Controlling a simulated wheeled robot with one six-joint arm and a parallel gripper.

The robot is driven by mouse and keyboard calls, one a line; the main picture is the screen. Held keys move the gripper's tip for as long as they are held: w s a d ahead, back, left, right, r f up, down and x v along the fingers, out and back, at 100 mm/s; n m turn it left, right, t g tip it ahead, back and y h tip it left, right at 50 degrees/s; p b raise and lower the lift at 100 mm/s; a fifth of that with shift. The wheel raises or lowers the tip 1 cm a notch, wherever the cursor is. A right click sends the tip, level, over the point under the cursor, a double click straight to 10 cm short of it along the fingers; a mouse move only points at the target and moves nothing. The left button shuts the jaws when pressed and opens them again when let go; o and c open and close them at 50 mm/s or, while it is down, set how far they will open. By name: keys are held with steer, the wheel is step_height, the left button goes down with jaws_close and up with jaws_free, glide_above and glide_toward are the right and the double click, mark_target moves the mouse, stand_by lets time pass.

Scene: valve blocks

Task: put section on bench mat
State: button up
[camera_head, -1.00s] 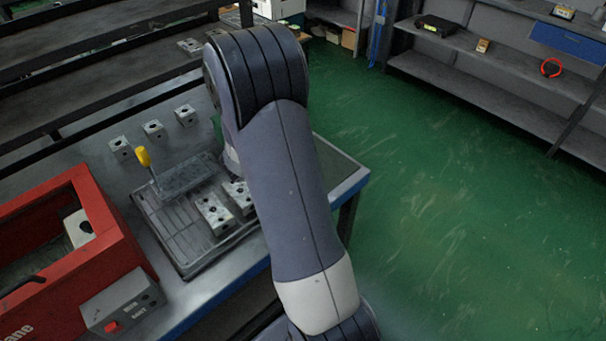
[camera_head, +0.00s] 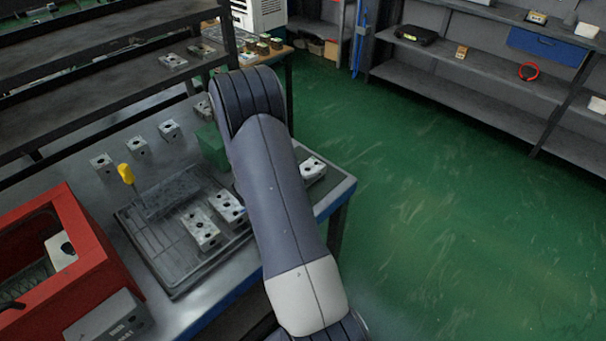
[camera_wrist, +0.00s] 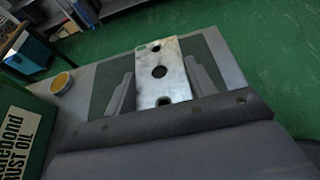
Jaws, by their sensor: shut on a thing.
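My gripper (camera_wrist: 160,82) is shut on a section (camera_wrist: 158,60), a pale metal block with a large dark hole in the middle and smaller holes near its ends. One finger shows on each side of it in the wrist view. The section also shows in the head view (camera_head: 312,168), just right of my arm, over the right end of the bench. The bench mat (camera_wrist: 103,88) appears as a dark green patch below and around the section. I cannot tell whether the section touches it. My arm hides the gripper in the head view.
A green rust-oil container (camera_wrist: 22,135) and a round tin (camera_wrist: 62,84) stand left of the gripper. A red machine (camera_head: 88,240) is at left. Several blocks line the bench's back.

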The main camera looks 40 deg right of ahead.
steer(key=shift+f, duration=0.5)
steer(key=shift+f, duration=0.15)
steer(key=o, duration=1.3)
steer(key=b+v, duration=0.1)
steer(key=v, duration=1.1)
